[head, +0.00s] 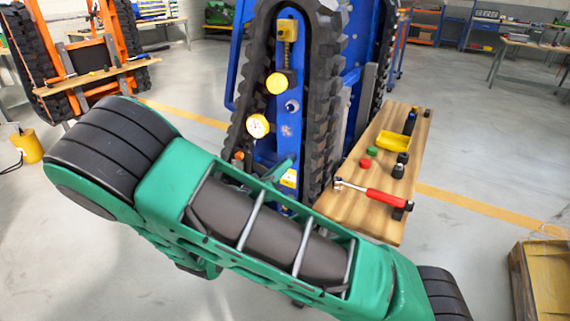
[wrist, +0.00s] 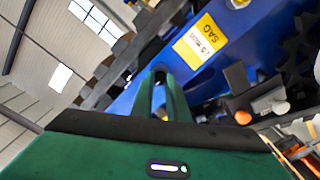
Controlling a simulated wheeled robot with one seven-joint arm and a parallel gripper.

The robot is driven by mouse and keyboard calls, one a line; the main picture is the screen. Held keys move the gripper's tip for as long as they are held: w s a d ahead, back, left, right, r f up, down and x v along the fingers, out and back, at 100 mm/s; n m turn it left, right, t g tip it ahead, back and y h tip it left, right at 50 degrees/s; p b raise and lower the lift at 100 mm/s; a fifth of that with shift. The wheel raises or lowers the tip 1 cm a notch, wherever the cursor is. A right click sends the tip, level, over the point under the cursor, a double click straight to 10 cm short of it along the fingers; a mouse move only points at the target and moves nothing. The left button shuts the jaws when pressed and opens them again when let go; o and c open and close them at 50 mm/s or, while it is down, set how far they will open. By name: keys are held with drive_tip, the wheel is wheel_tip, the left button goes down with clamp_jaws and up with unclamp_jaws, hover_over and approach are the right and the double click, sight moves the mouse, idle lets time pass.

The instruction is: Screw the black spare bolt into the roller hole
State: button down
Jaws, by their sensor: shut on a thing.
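My gripper (head: 284,168) is at the lower front of the blue track frame (head: 265,150), beside a yellow label. In the wrist view my green fingers (wrist: 160,85) point up toward the blue frame. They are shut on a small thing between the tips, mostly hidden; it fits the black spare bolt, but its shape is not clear. The roller hole cannot be made out; the fingers and arm cover part of the lower frame. A yellow "SAG 25 mm" label (wrist: 200,40) is just right of the fingertips in the wrist view.
Black tracks (head: 325,100) flank the frame. A wooden bench (head: 362,211) at right holds a red-handled ratchet (head: 385,199), a yellow tray (head: 394,141) and small caps. My arm fills the foreground.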

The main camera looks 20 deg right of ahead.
drive_tip(key=m, duration=0.6)
drive_tip(key=shift+w+a+f, duration=0.1)
drive_tip(key=shift+a+f, duration=0.05)
drive_tip(key=shift+f, duration=0.05)
drive_tip(key=c, duration=1.9)
unclamp_jaws()
drive_tip(key=shift+o, duration=0.2)
drive_tip(key=shift+r, duration=0.1)
